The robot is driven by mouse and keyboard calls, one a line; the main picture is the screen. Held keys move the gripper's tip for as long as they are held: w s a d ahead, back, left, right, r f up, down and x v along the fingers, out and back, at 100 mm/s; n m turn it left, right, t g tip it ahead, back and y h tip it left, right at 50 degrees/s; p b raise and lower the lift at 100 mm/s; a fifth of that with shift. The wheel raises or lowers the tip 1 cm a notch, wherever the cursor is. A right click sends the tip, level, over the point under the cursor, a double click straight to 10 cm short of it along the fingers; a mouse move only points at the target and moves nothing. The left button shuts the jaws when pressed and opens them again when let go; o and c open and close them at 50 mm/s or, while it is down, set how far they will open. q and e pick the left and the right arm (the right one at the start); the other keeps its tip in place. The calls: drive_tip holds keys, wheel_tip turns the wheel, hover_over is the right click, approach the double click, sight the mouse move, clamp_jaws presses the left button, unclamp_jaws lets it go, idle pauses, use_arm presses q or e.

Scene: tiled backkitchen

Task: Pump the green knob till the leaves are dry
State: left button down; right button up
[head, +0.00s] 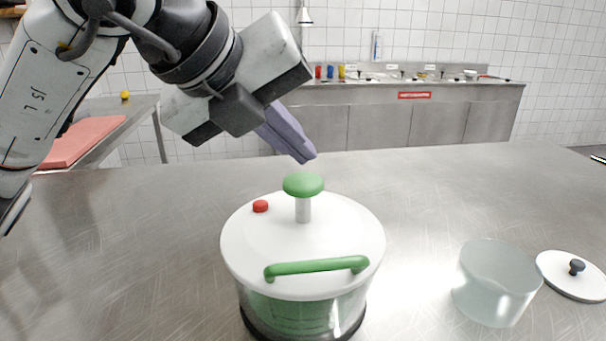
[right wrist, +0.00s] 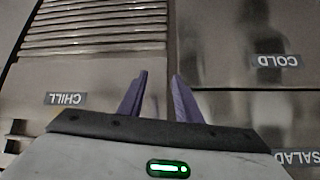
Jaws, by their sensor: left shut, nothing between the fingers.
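The salad spinner (head: 240,262) stands upright on the steel table, with a white lid, a green handle (head: 317,267) and a red button (head: 260,206). The green knob (head: 303,184) stands raised on a pale stem at the lid's middle. Green shows through the clear bowl; I cannot make out separate leaves or how wet they are. My left gripper (head: 306,158) is shut and empty, its purple fingertips just above and behind the knob, apart from it. My right gripper (right wrist: 158,84) shows only in the right wrist view, open and empty, facing steel panels.
A frosted bowl (head: 497,283) and a white lid with a dark knob (head: 574,275) sit to the right of the spinner. A red board (head: 85,140) lies on a side table at left. The steel table (head: 130,250) is clear left of the spinner.

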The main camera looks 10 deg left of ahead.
sight(296, 183)
use_arm(q)
drive_tip(key=shift+r+p, duration=1.25)
drive_tip(key=shift+r, duration=1.1)
drive_tip(key=shift+f, duration=0.1)
idle(0.5)
